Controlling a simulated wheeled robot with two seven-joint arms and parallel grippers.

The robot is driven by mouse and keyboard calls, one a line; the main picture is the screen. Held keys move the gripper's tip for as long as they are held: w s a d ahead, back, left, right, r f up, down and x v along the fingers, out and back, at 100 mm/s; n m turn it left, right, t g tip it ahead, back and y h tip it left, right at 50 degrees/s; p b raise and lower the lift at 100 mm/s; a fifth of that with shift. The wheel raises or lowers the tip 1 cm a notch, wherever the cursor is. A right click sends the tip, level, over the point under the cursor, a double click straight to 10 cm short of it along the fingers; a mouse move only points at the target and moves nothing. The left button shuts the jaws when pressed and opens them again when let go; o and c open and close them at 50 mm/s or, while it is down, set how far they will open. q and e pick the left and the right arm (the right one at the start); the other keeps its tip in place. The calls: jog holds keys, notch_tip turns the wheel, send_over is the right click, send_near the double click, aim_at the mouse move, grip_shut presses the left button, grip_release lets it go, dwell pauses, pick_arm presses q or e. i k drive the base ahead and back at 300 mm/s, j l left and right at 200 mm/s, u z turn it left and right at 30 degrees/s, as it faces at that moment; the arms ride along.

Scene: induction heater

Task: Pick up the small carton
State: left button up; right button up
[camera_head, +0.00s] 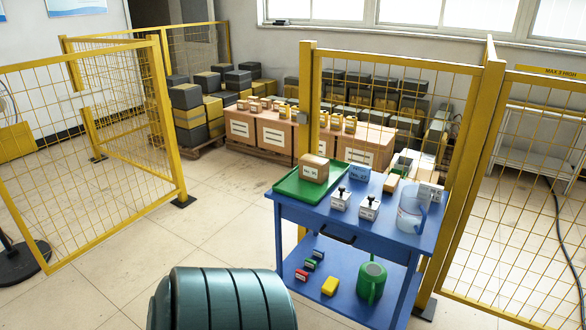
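A small brown carton (313,168) with a white label sits upright on a green tray (285,187). The tray lies at the left end of the top of a blue two-level cart (330,218). Nothing is touching the carton from above, and its top and front show clearly. Neither of my grippers is in view.
The cart top also holds a blue labelled box (359,174), small white boxes with black knobs (341,199) and a clear jug (411,212). A green watering can (371,280) stands below. Yellow mesh fence (400,110) stands close behind. Open floor (190,230) lies left.

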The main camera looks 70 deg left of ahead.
aim_at(313, 167)
jog(key=u, duration=2.15)
jog(key=i+j+z, duration=0.8)
jog(key=j, duration=0.25)
jog(key=k, duration=0.05)
